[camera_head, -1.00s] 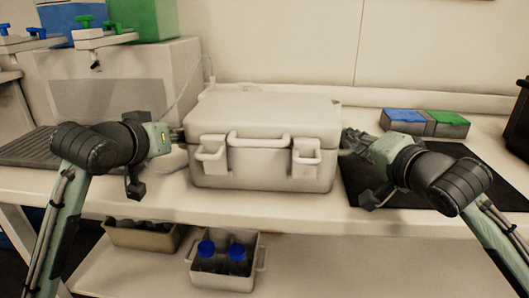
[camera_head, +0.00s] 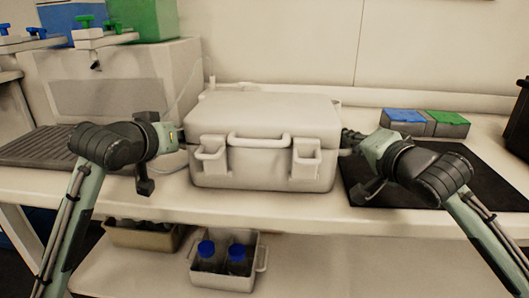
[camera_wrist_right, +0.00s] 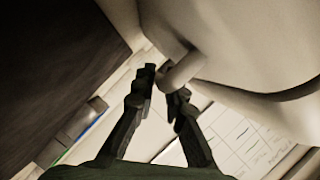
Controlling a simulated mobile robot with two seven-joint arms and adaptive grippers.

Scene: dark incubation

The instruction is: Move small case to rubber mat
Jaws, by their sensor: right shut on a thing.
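The small case (camera_head: 262,115), pale with a front handle and two latches, sits closed and level on the bench. The rubber mat (camera_head: 485,190) is a dark flat sheet to its right, partly hidden by my right arm. My right gripper (camera_head: 350,138) is at the case's right end. In the right wrist view, the right gripper (camera_wrist_right: 164,82) is shut on a side handle (camera_wrist_right: 183,72) of the case (camera_wrist_right: 235,40). My left gripper (camera_head: 180,136) is at the case's left end; its fingertips are barely visible, so its grip is unclear.
A box with blue and green lids (camera_head: 425,122) stands behind the mat. A large pale machine (camera_head: 115,85) stands at the back left. A bin with blue-capped bottles (camera_head: 222,270) is on the shelf below. A dark container (camera_head: 520,120) stands at the right edge.

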